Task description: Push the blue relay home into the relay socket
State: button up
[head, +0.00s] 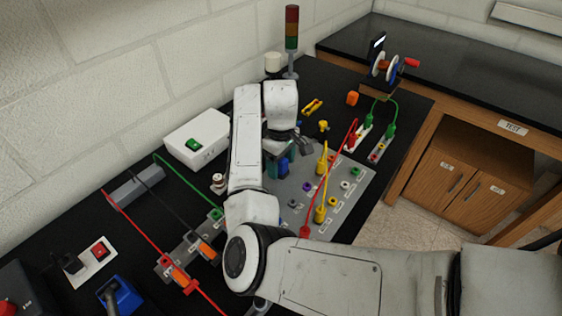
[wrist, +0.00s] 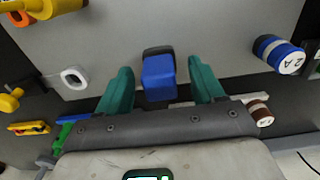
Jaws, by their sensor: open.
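The blue relay (wrist: 158,77) shows in the wrist view, with a dark socket (wrist: 157,50) behind it on the grey panel. I cannot tell how deep the relay sits in the socket. My gripper (wrist: 161,84) is open, with one teal finger on each side of the relay and a gap to both.
A blue cylinder marked 2 A (wrist: 278,54) stands to the right in the wrist view, and a white ring-shaped socket (wrist: 74,77) to the left. In the head view, yellow plugs (head: 321,213) and a red cable (head: 327,185) stand right of my arm. A white box (head: 198,138) stands left.

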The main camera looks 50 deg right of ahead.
jog(key=shift+r, duration=0.1)
notch_tip(320, 180, up, 10)
jog(key=shift+r, duration=0.3)
dwell(0.3)
jog(key=shift+f, duration=0.1)
dwell(0.5)
